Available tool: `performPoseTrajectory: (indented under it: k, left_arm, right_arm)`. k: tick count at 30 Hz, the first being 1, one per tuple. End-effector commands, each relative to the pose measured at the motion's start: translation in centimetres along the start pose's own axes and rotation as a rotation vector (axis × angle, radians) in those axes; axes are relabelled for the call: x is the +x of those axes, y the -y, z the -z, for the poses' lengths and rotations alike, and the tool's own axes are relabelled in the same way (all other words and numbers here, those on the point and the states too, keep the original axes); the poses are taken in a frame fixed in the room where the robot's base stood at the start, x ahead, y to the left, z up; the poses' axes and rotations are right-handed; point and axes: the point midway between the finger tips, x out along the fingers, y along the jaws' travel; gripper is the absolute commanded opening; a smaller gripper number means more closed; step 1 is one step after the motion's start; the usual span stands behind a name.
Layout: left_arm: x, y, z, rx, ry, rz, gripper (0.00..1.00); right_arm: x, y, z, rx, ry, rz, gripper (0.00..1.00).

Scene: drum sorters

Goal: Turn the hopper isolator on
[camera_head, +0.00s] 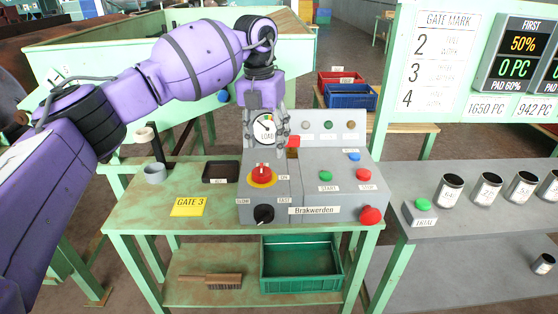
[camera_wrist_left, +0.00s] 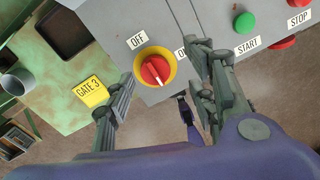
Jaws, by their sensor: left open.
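The hopper isolator is a red rotary knob on a yellow disc (camera_head: 262,176), on the sloped front of the grey control box. In the left wrist view the knob (camera_wrist_left: 155,70) shows between an OFF label at its upper left and a partly hidden ON label at its right. A white mark shows on its handle; which label it matches is hard to tell. My left gripper (camera_head: 266,138) is open and empty, in front of the LOAD gauge and above the knob in the head view. In the wrist view its fingers (camera_wrist_left: 166,64) lie either side of the knob, apparently not touching it.
A black selector (camera_head: 264,214), green START button (camera_head: 333,174), red STOP button (camera_head: 364,174) and large red mushroom button (camera_head: 370,215) crowd the box (camera_head: 315,197). A black tray (camera_head: 220,172), grey cup (camera_head: 154,172) and yellow GATE 3 plate (camera_head: 188,206) lie left of it.

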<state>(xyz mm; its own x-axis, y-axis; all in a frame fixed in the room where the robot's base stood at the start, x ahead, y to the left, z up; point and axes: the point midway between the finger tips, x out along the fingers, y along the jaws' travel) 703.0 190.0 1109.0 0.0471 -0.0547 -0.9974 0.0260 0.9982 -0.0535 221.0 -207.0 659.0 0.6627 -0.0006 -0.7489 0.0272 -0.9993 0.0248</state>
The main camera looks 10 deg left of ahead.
Motion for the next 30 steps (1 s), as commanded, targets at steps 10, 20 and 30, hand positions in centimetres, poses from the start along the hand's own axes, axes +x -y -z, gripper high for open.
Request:
performPoseTrajectory:
  k: [10, 20, 30]
  left_arm:
    - [2.5, -1.4, 1.6, -0.046, -0.056, -0.059, 0.51]
    - [7.0, -1.6, 1.8, -0.044, -0.053, -0.056, 0.51]
    - [7.7, -1.6, 1.8, -0.043, -0.052, -0.055, 0.51]
  right_arm:
    - [-0.8, -0.2, -2.0, 0.004, 0.039, -0.006, 0.40]
    - [-0.6, -0.1, -1.1, 0.004, 0.024, -0.003, 0.40]
    - [-0.4, 0.0, -0.4, 0.003, 0.012, -0.001, 0.40]
